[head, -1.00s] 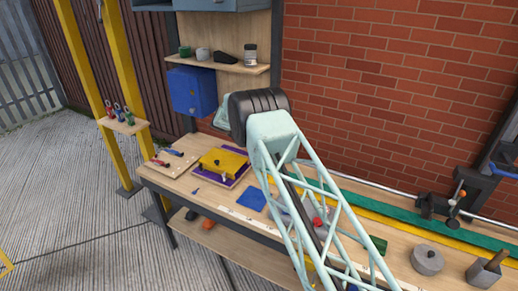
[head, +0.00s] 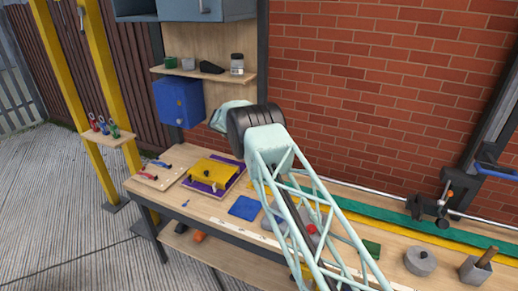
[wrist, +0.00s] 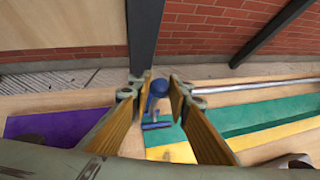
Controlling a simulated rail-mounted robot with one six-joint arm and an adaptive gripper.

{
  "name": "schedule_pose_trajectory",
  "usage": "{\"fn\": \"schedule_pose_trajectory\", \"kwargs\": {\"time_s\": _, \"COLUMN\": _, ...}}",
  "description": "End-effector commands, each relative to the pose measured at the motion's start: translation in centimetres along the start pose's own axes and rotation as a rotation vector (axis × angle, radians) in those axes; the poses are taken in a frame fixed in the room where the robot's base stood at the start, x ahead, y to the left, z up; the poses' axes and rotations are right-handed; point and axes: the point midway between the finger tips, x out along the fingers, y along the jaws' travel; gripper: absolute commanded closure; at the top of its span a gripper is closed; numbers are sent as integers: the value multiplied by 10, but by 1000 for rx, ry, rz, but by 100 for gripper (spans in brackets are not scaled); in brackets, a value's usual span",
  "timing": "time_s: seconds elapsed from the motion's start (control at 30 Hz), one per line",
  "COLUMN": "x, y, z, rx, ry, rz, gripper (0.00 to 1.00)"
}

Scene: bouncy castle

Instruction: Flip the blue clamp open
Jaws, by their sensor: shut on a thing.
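The blue clamp (wrist: 155,126) shows in the wrist view near the back of the bench, with a rounded blue handle end (wrist: 160,87) pointing up toward the camera. My gripper (wrist: 159,86) has its two tan-padded fingers on either side of this handle and is shut on it. The lower blue bar of the clamp lies below the fingertips. In the head view my own arm hides both the gripper and the clamp.
A purple mat (wrist: 50,124) lies left of the clamp and green and yellow strips (wrist: 255,115) run right. The brick wall (head: 390,90) rises behind the bench. A board with red and blue tools (head: 150,180) sits at the bench's left end. A grey round weight (head: 420,261) stands right.

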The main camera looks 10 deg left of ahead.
Motion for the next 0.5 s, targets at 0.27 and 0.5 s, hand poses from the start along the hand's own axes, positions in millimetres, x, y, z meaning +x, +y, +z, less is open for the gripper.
{"fn": "schedule_pose_trajectory", "kwargs": {"time_s": 0.27, "x": -1, "y": 1, "z": 2, "rx": 1, "ry": -2, "rz": 3, "gripper": 75}}
{"fn": "schedule_pose_trajectory", "kwargs": {"time_s": 0.5, "x": -1, "y": 1, "z": 1, "rx": 0, "ry": -1, "rz": 2, "gripper": 69}}
